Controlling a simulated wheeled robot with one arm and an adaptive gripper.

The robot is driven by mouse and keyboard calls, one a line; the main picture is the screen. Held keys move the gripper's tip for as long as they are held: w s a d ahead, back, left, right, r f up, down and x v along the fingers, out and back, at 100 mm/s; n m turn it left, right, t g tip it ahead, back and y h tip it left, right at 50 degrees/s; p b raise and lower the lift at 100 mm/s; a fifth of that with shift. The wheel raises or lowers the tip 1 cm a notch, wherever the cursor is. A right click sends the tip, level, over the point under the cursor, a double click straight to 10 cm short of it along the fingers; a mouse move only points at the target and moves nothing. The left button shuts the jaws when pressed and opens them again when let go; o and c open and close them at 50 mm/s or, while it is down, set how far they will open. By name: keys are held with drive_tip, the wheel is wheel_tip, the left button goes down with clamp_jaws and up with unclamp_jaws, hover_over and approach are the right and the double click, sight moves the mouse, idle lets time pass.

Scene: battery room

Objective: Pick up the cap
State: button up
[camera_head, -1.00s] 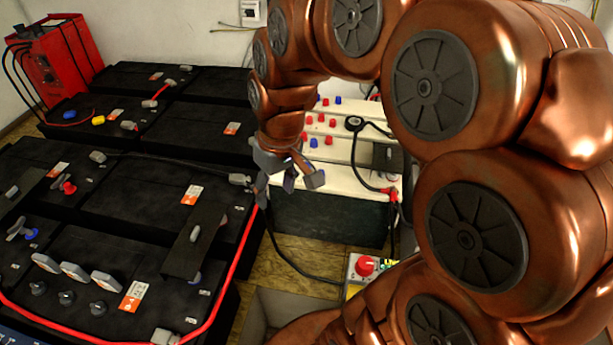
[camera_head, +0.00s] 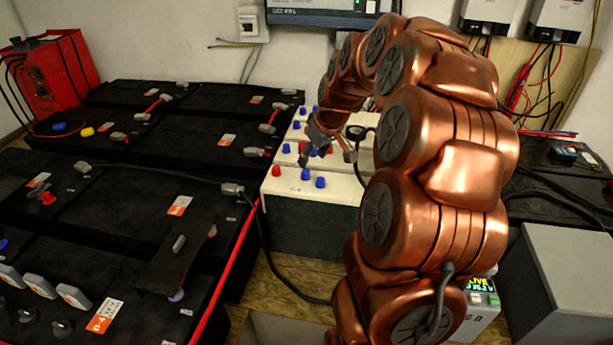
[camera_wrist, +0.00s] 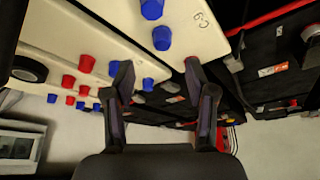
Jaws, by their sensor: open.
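Several red and blue caps stand on the stepped cream top (camera_head: 277,188) of a dark box. Near its front are a red cap (camera_head: 277,170) and two blue caps, one (camera_head: 305,174) left of the other (camera_head: 320,182). My gripper (camera_head: 328,158) is open and empty over this top, fingers pointing down among the caps. In the wrist view, my gripper (camera_wrist: 158,82) has its fingers spread. A blue cap (camera_wrist: 148,84) shows between them, farther off, and another blue cap (camera_wrist: 162,38) lies above. I cannot tell which cap is meant. My arm hides the box's right part.
Black batteries (camera_head: 120,220) with cables and orange labels fill the left. A red charger (camera_head: 50,75) stands at the back left. A black cable (camera_head: 275,265) hangs before the box. A grey cabinet (camera_head: 560,275) stands at the right. Some wooden floor is bare in front of the box.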

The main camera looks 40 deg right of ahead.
sight(306, 171)
drive_tip(key=shift+s+x, duration=0.1)
drive_tip(key=shift+x, duration=1.5)
drive_tip(key=shift+s+x, duration=0.15)
drive_tip(key=shift+x, duration=1.4)
drive_tip(key=shift+a, duration=0.2)
drive_tip(key=c, duration=0.8)
